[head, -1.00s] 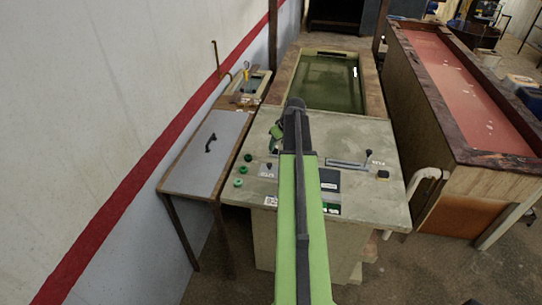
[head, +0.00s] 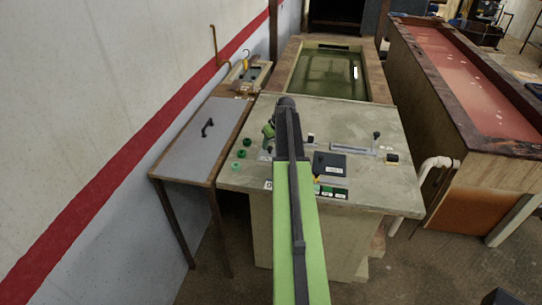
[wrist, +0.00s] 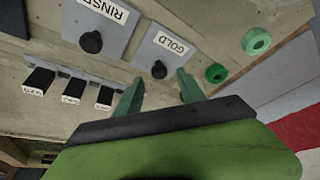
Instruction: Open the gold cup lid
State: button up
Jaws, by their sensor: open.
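The gold cup lid (wrist: 178,47) is a grey square plate with a "GOLD" label and a round black knob (wrist: 159,70), seen upside down in the wrist view. My gripper (wrist: 159,77) is open and empty. Its two green fingertips appear on either side of the knob in the picture, but I cannot tell whether they touch it or are still above it. In the head view my gripper (head: 269,131) is over the left part of the grey worktop, and the arm hides part of the panel.
A similar "RINSE" plate (wrist: 97,25) with a black knob lies beside the gold lid. Several black switches (wrist: 72,90) and green knobs (wrist: 256,41) are close by. A grey-topped side table (head: 205,140) stands left of the worktop (head: 360,120), with a green-lined tank (head: 325,75) behind.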

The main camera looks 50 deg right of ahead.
aim_at(269, 152)
jog(key=b+x, duration=0.1)
jog(key=x, duration=0.1)
jog(key=shift+w+f, duration=0.1)
jog(key=shift+f, duration=0.3)
jog(key=shift+r, duration=0.15)
grip_shut()
dwell(0.9)
